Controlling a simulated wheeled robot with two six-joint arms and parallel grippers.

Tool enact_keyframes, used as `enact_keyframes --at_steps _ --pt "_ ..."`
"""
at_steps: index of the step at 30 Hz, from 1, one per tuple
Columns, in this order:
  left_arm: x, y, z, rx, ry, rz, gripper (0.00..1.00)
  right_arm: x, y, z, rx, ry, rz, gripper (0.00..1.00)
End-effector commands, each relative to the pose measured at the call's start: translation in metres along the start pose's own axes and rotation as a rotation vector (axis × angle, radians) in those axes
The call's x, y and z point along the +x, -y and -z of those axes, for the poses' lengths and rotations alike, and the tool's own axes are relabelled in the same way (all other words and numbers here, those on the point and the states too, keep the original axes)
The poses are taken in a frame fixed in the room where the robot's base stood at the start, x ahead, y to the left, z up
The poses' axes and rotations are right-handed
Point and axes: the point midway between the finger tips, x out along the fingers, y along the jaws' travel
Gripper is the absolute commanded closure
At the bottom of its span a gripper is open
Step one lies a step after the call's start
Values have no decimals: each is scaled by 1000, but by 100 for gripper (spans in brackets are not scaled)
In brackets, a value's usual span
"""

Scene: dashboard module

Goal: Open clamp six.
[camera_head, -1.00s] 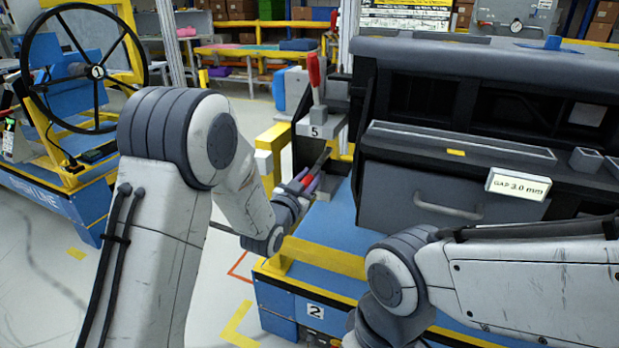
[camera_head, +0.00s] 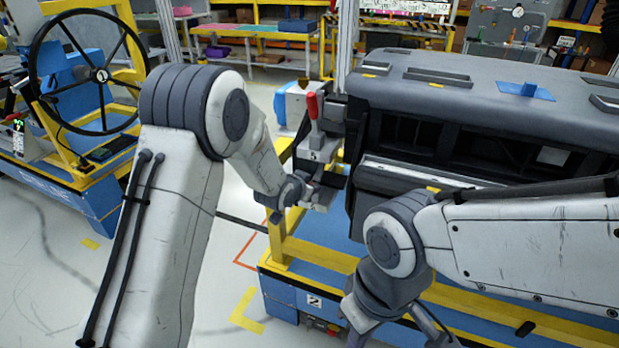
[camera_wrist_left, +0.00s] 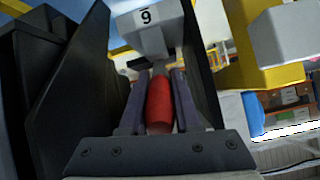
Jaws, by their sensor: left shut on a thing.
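My left gripper (camera_head: 320,190) is at the left end of the dashboard module, below a clamp with an upright red handle (camera_head: 312,106). In the left wrist view its two purple fingers (camera_wrist_left: 159,82) are shut on a red handle (camera_wrist_left: 159,105). That handle runs toward a grey block (camera_wrist_left: 152,32) whose label reads as 9 there, possibly an inverted 6. In the head view, the held handle is hidden by my wrist. My right arm crosses the lower right and its gripper runs out of the frame at the bottom.
The dark dashboard (camera_head: 480,85) stands on a blue and yellow cart (camera_head: 320,255) marked 2. A large black handwheel (camera_head: 88,75) stands on another cart at the left. Open floor (camera_head: 230,285) lies between the carts.

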Motion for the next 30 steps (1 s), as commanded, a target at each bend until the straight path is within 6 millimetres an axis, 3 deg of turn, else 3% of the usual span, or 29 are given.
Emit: enact_keyframes --at_steps 3,16,17,18,19,30 --pt "-1 2 3 -2 21 -2 100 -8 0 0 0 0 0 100" --pt "0 2 2 -3 29 -4 100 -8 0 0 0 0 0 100" --pt "0 2 2 -3 29 -4 61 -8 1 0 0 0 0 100" --pt "0 2 2 -2 29 -4 46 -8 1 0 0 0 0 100" --pt "0 2 2 -2 29 -4 39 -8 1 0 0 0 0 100" --pt "-4 1 2 -1 28 -5 39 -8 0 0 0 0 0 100"
